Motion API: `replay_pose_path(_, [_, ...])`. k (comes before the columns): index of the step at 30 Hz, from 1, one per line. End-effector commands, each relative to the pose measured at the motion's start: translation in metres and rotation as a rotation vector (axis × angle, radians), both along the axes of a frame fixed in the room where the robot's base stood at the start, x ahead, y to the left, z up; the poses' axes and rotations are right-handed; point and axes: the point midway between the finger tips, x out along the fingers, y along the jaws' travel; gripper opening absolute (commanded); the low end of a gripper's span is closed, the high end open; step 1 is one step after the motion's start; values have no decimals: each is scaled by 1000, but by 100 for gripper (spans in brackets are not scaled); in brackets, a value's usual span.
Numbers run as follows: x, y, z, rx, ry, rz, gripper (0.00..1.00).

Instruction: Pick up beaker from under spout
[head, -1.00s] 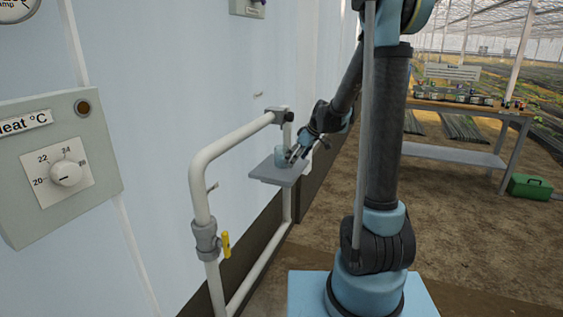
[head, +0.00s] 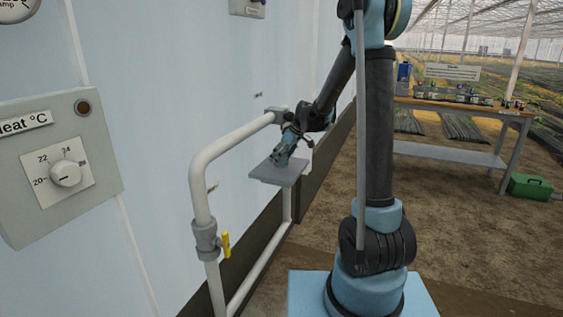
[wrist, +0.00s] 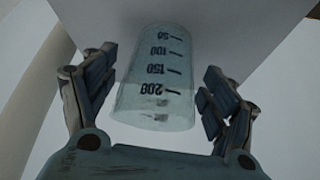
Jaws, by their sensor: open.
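The beaker (wrist: 157,75) is clear with black volume marks, and in the wrist view it sits between the two fingers of my gripper (wrist: 160,95). The fingers are open, with a gap visible on each side of the beaker. In the head view my gripper (head: 279,158) is over the small grey shelf (head: 284,178) under the pipe end, and it hides the beaker there. The spout (head: 279,115) at the end of the white pipe is partly covered by my arm.
A white pipe frame (head: 240,133) with a yellow-handled valve (head: 226,244) stands along the pale wall. A thermostat panel (head: 62,165) is at the left. A workbench (head: 455,112) with small pots and a green toolbox (head: 530,187) are at the right.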

Motion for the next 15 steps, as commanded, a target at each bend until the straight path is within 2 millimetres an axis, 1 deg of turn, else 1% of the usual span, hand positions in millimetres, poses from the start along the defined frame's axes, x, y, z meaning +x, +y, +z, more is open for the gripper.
replay_pose_path(2, [0, 0, 0, 0, 0, 0, 78])
replay_pose_path(5, [0, 0, 0, 0, 0, 0, 58])
replay_pose_path(6, [0, 0, 0, 0, 0, 0, 49])
replay_pose_path(8, [0, 0, 0, 0, 0, 0, 35])
replay_pose_path(9, [0, 0, 0, 0, 0, 0, 27])
replay_pose_path(11, [0, 0, 0, 0, 0, 0, 26])
replay_pose_path(12, [0, 0, 0, 0, 0, 0, 22])
replay_pose_path(15, [0, 0, 0, 0, 0, 0, 22])
